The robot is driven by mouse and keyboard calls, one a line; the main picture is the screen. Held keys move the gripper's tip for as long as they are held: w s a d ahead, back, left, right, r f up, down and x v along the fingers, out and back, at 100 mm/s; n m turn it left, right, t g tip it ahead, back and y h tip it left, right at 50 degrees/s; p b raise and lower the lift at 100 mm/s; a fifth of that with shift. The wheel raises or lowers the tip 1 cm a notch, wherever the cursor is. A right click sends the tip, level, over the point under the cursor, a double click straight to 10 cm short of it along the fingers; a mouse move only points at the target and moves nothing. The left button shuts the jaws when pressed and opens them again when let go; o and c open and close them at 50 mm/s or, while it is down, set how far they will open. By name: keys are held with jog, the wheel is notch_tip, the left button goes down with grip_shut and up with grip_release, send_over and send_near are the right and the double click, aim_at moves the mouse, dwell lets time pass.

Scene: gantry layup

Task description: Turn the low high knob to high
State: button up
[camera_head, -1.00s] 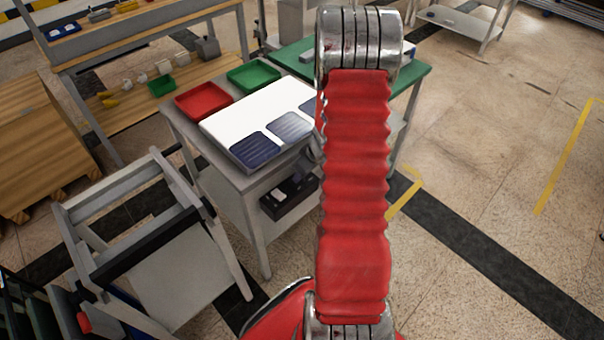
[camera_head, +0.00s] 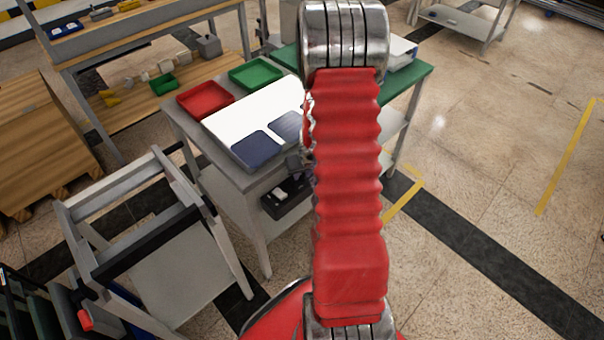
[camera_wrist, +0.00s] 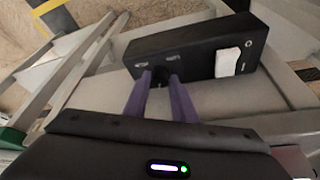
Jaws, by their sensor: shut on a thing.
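A black control box (camera_wrist: 195,48) fills the top middle of the wrist view, tilted in the picture. It also shows in the head view (camera_head: 284,204), on the side of the grey table below its top. A small dark knob (camera_wrist: 160,76) sits near the left part of its face, with a small pale mark to each side, too small to read. My gripper (camera_wrist: 161,77) has its two purple fingers around the knob, shut on it. The fingers partly hide the knob, so I cannot tell which way it points. In the head view my red arm hides most of the gripper.
A white rocker switch (camera_wrist: 228,62) is on the same box, right of the knob. Above, the table holds a white panel (camera_head: 236,112) with dark cells, a red tray (camera_head: 205,99) and a green tray (camera_head: 256,74). A grey frame (camera_head: 160,250) stands left.

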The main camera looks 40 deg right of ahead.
jog(key=shift+w+m, duration=0.1)
jog(key=shift+m, duration=0.7)
dwell(0.5)
jog(key=o, duration=0.7)
jog(key=shift+o, duration=0.8)
